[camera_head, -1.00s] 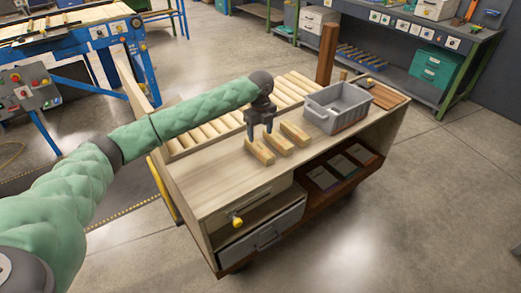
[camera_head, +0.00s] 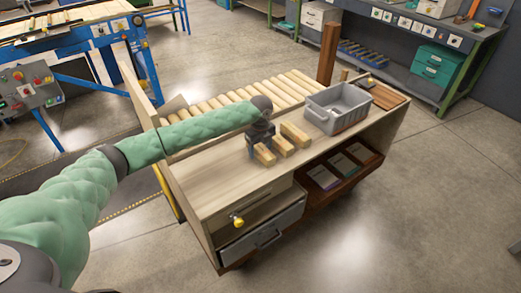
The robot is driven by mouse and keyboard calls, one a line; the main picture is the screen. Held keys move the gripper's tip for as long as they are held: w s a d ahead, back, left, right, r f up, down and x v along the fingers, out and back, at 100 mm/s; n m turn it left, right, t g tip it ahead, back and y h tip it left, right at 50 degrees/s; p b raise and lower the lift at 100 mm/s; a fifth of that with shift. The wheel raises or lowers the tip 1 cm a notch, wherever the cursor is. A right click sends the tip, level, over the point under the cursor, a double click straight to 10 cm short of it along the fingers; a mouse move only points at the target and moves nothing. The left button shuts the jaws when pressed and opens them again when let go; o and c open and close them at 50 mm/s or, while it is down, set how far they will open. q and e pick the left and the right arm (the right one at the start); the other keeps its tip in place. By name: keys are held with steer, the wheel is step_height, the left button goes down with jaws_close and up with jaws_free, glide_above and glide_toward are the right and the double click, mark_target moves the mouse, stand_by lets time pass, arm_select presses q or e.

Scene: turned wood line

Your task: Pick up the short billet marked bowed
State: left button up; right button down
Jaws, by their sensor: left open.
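Three short wooden billets lie side by side on the bench top: a left one (camera_head: 266,156), a middle one (camera_head: 284,146) and a right one (camera_head: 296,134). I cannot read any mark on them, so I cannot tell which is the bowed one. My left gripper (camera_head: 260,151) is open, low over the left billet, with its fingers at that billet's far end. The gripper hides this end, and I cannot tell whether the fingers touch the wood. My right gripper is not in view.
A grey plastic crate (camera_head: 338,108) stands to the right of the billets. A roller conveyor (camera_head: 215,112) runs along the bench's far side, and a brown post (camera_head: 327,54) rises behind the crate. The bench top's near left part (camera_head: 215,186) is clear.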

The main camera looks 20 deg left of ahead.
arm_select(q)
steer(key=shift+f, duration=0.2)
steer(key=c, duration=1.2)
steer(key=shift+o, duration=0.2)
steer(key=shift+r, duration=0.1)
